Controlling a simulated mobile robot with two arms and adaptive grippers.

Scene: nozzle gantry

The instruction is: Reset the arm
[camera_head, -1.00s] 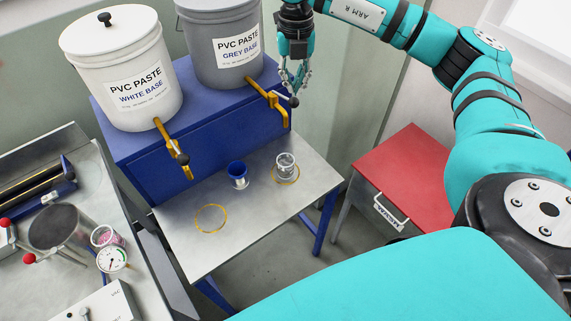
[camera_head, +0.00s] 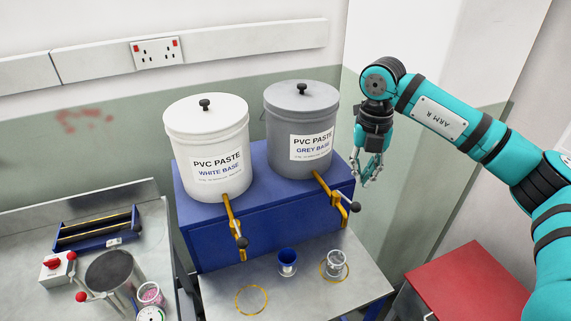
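My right arm (camera_head: 440,115) comes in from the right edge, raised and bent. Its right gripper (camera_head: 369,177) points down with its fingers apart and nothing between them. It hangs in front of the wall, just right of the grey paste bucket (camera_head: 301,120), and shows above the grey bucket's yellow tap (camera_head: 328,190). My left arm and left gripper are out of view.
A white paste bucket (camera_head: 207,145) stands beside the grey one on a blue stand (camera_head: 265,232). A blue cup (camera_head: 287,261) and a clear cup (camera_head: 336,263) stand on the table (camera_head: 215,298) below. A red-topped cabinet (camera_head: 468,285) is at lower right.

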